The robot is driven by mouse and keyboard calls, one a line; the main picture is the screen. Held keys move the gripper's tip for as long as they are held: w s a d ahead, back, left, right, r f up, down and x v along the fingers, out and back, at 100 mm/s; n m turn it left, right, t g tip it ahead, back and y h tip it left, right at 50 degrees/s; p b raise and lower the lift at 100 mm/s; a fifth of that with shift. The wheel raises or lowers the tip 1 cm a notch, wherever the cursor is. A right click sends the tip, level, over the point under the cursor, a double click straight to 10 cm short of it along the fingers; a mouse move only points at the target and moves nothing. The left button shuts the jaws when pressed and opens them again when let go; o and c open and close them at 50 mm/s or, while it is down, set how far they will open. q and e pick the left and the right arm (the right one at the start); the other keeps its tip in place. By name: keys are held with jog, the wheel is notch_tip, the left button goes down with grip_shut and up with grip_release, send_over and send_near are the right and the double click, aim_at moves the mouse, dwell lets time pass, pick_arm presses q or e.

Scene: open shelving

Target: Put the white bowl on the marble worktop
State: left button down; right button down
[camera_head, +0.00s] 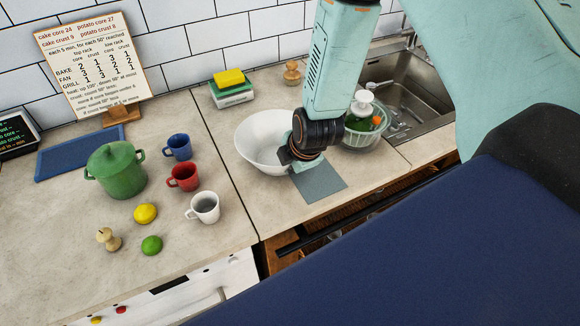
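The white bowl (256,140) is upright on or just above the pale stone-look worktop (222,228), right of the worktop seam. My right arm comes down from the top, and its gripper (296,158) is at the bowl's right rim, covering part of it. The fingers are mostly hidden behind the wrist, so I cannot tell whether they grip the rim. My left gripper is not in view.
A grey square mat (320,183) lies just right of the bowl. A clear bowl with a bottle (366,130) stands close to my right wrist, before the sink (405,90). Mugs (204,207), a green pot (117,170) and fruit (145,213) stand left.

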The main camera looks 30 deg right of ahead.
jog(key=shift+s+f, duration=0.1)
jog(key=shift+f, duration=0.05)
jog(key=shift+a, duration=0.15)
jog(key=c, duration=2)
grip_release()
jog(key=shift+w+f, duration=0.15)
jog(key=shift+w, duration=0.05)
jog(key=shift+o, duration=0.7)
jog(key=o, duration=0.3)
jog(key=shift+s, duration=0.1)
jog(key=shift+o, duration=0.2)
